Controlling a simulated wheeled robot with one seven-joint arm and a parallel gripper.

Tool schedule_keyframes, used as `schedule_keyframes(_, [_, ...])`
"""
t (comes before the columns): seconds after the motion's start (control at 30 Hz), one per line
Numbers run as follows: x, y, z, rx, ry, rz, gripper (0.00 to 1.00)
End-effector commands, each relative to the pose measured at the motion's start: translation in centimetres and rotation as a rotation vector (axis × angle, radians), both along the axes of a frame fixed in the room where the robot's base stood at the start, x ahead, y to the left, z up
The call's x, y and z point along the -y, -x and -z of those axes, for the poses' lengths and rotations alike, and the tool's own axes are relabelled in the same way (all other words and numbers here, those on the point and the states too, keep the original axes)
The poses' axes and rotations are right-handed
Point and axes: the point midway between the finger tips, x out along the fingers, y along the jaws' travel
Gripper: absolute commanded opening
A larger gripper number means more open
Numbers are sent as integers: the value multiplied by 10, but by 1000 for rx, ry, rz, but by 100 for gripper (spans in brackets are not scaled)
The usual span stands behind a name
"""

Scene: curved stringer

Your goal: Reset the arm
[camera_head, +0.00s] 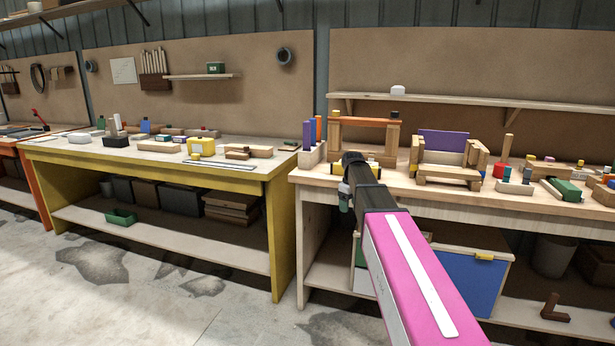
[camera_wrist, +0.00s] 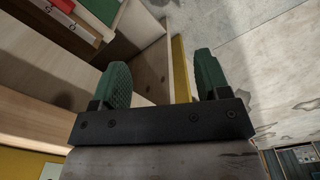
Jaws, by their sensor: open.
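My gripper (camera_head: 346,200) hangs at the end of my pink and black arm in the head view. It is in front of the natural wood workbench (camera_head: 460,205), just below the level of its top; the arm hides part of it. In the wrist view my gripper (camera_wrist: 165,72) shows two green ribbed fingers spread apart. Nothing is held between them. Past the fingers I see wood panels, a strip of yellow and the concrete floor.
Wooden block assemblies and several loose parts cover the wood bench, including a block arch (camera_head: 365,122) behind my wrist. A blue-fronted box (camera_head: 468,282) sits below. A yellow workbench (camera_head: 285,235) stands to the left. The floor (camera_head: 150,300) at front left is clear.

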Motion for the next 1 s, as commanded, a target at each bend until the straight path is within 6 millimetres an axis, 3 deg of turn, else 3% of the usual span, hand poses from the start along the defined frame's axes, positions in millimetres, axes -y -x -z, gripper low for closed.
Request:
schedule_keyframes(0.03, [2,25,24,-4,-1,44,69])
schedule_keyframes(0.2, [6,77,87,-6,-2,202,69])
schedule_keyframes(0.5, [14,180,175,-9,-5,482,69])
schedule_keyframes(0.73, [18,250,219,-9,-6,669,69])
schedule_keyframes(0.87, [19,271,230,-8,-8,730,69])
schedule_keyframes(1.0, [19,278,235,-6,-9,757,69])
